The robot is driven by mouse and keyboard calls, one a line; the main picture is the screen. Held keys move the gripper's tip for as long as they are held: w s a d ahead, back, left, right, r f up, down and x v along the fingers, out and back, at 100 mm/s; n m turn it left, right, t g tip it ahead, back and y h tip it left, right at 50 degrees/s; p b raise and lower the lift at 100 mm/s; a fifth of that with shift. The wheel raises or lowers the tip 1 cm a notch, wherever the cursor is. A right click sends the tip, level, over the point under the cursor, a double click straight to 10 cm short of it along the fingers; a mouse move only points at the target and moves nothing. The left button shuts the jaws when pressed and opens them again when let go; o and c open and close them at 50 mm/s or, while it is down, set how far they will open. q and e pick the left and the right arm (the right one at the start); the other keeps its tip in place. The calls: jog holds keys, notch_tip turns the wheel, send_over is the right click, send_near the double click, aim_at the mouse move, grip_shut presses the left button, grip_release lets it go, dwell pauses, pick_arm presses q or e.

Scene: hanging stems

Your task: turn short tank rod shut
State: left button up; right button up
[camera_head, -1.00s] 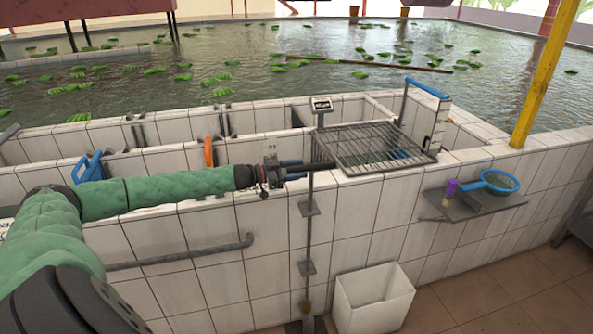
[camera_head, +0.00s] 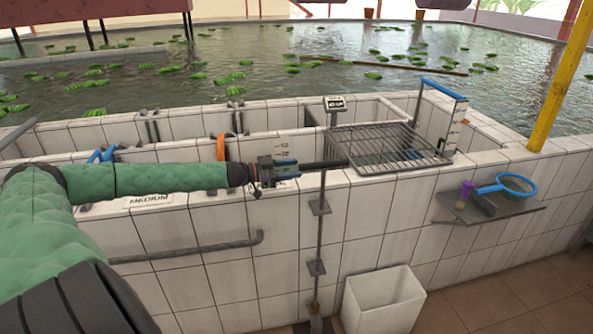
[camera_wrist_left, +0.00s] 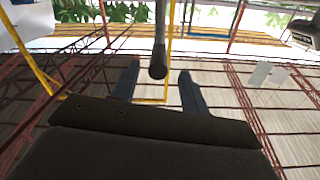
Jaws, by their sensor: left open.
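The tank rod is a thin grey upright rod (camera_head: 320,230) against the front of the tiled wall. A dark horizontal handle (camera_head: 325,164) crosses at its top. My left gripper (camera_head: 296,170) reaches in from the left at the handle's left end, its blue fingers apart. In the left wrist view the handle (camera_wrist_left: 158,55) points down between the two blue fingers (camera_wrist_left: 158,80), with space on both sides. Its end is near fingertip level; I cannot tell its exact depth. No contact shows. My right gripper is out of view.
A wire rack (camera_head: 385,147) lies over the tank right of the handle. A wall pipe (camera_head: 190,247) runs below my left arm. A white bin (camera_head: 382,300) stands on the floor. A wall shelf (camera_head: 510,206) holds a blue net (camera_head: 515,185) and a purple-topped container (camera_head: 464,194).

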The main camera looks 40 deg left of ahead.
pick_arm(q)
jog(key=shift+v, duration=0.8)
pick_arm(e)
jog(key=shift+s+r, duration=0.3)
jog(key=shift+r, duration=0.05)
